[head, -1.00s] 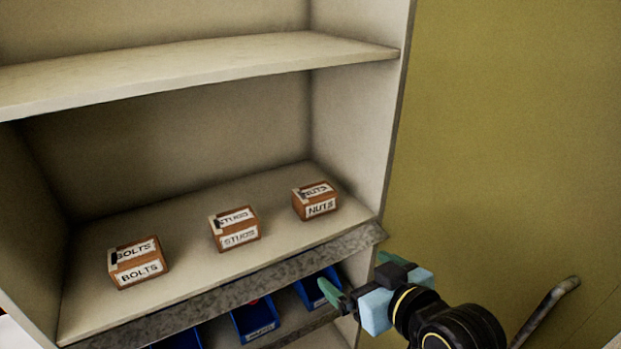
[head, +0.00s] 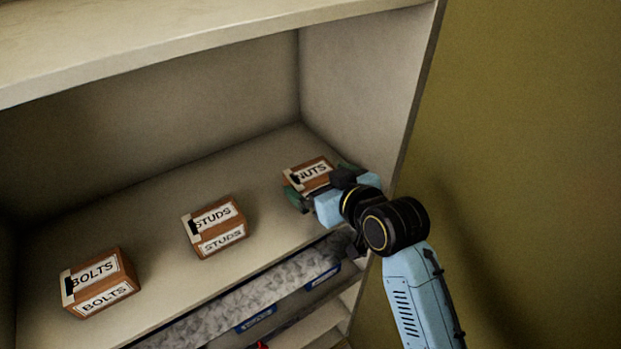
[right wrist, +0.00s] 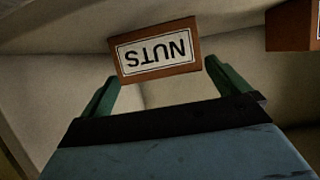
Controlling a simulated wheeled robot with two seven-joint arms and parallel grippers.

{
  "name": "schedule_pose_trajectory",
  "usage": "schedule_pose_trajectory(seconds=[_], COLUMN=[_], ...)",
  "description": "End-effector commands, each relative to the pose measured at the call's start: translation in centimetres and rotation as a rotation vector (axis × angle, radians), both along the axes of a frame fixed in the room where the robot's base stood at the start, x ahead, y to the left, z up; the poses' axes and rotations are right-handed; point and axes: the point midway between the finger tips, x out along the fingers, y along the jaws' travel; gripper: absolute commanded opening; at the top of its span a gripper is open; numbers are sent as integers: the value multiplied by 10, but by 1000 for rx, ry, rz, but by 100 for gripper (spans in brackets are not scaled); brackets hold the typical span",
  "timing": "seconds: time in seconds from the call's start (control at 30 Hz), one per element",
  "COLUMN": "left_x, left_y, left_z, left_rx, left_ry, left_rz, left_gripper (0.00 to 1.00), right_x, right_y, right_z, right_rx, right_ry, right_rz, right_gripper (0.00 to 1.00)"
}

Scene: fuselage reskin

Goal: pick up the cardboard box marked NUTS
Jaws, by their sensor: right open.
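The NUTS box (head: 308,173) is a small brown cardboard box with white labels, at the right end of the shelf. My right gripper (head: 318,185) is at its front, open, with one green finger by its left side and the other by its right. In the right wrist view the box (right wrist: 155,53) appears upside down, between and just beyond the green fingertips (right wrist: 163,82). Its lower front is hidden by the gripper in the head view. Whether the fingers touch it I cannot tell. My left gripper is out of view.
The STUDS box (head: 214,227) and the BOLTS box (head: 99,283) stand to the left on the same shelf (head: 165,215). The cabinet's side wall (head: 362,90) is close on the right. Another shelf board (head: 200,38) is above. Blue bins (head: 255,319) are below.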

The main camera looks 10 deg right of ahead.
Motion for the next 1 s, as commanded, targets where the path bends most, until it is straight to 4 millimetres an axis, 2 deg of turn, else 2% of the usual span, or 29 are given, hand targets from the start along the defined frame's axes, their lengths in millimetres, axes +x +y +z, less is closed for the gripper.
schedule_pose_trajectory(seconds=[0.2, 0.27, 0.6, 0.87, 0.9, 1.0], left_x=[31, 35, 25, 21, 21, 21], left_y=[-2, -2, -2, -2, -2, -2], left_z=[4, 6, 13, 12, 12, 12], left_rx=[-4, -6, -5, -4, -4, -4], left_ry=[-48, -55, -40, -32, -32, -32], left_rz=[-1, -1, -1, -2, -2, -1], left_gripper=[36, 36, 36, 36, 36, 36], right_x=[11, 16, 50, 52, 52, 52], right_y=[4, 6, 19, 20, 20, 20], right_z=[-4, -5, -19, -21, -21, -21], right_rx=[1, 2, 0, 0, 0, 0], right_ry=[0, 1, 0, -1, -1, -1], right_rz=[0, -1, 0, -1, -1, -1], right_gripper=[100, 100, 100, 100, 99, 86])
